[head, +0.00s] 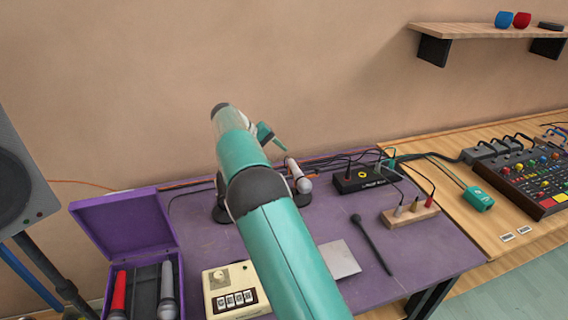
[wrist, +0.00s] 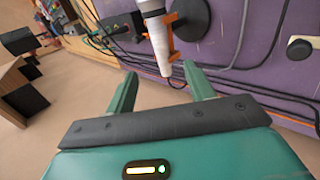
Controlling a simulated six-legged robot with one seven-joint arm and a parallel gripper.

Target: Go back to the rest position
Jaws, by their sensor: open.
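My gripper (head: 272,138) is above the back of the purple table (head: 335,215), near the wall; my teal arm crosses the middle of the head view. In the wrist view my gripper (wrist: 159,71) shows two teal fingers spread apart with nothing clamped between them. A pale microphone (wrist: 155,42) in an orange holder (wrist: 168,48) appears beyond the fingertips, apart from them as far as I can tell. In the head view a microphone (head: 298,174) shows just right of my arm on a dark round base. Part of the table behind my arm is hidden.
An open purple case (head: 128,228) with a red and a grey microphone stands at left. A cream box (head: 236,290), black stick (head: 371,243), black box (head: 358,180) and wooden plug block (head: 411,215) lie around my arm. A mixer (head: 535,180) is right; a shelf (head: 480,31) hangs upper right.

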